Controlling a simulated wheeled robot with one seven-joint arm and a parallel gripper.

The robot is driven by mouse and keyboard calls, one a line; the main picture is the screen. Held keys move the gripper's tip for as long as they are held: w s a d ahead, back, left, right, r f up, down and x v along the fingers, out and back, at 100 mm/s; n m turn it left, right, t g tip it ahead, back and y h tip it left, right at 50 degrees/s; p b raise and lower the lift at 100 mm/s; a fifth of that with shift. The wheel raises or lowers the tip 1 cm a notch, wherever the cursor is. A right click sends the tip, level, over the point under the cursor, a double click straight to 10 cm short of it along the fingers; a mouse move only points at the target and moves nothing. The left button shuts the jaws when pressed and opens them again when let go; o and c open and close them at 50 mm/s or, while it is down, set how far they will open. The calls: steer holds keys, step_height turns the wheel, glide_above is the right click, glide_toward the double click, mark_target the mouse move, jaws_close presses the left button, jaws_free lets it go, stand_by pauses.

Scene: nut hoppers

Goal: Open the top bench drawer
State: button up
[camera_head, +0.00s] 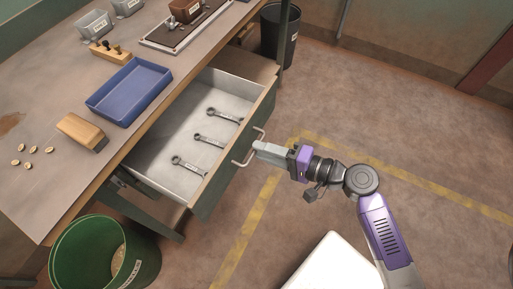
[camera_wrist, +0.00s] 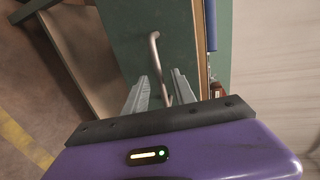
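The top bench drawer (camera_head: 157,154) stands pulled out from the bench, with its light inside showing and several wrenches (camera_head: 210,139) lying in it. Its green front carries a bent metal bar handle (camera_head: 262,133), which also shows in the wrist view (camera_wrist: 154,52). My gripper (camera_head: 257,147) is at the handle, in front of the drawer front. In the wrist view my two grey fingers (camera_wrist: 158,88) are apart, with the handle bar running between them. A gap shows between the fingers and the bar. The fingers' lower ends are hidden by my purple wrist housing.
The benchtop holds a blue tray (camera_head: 130,91), a wooden brush (camera_head: 82,131), several nuts and small bins (camera_head: 95,24). The floor at right is clear.

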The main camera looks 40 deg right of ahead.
steer(key=shift+v, duration=2.5)
steer(key=s+d+n+g+h, duration=0.1)
steer(key=s+d+n+h, duration=0.25)
steer(key=d+h, duration=0.35)
steer(key=s+a+r+n+y+p, duration=0.1)
steer(key=s+a+r+n, duration=0.4)
steer(key=a, duration=0.3)
steer(key=s+a+r+n+t+y+p, duration=0.1)
steer(key=s+a+r+n, duration=0.4)
steer(key=s+a+n, duration=0.1)
steer(key=shift+s+a+r, duration=0.15)
steer(key=shift+s+a, duration=0.5)
steer(key=shift+a, duration=0.35)
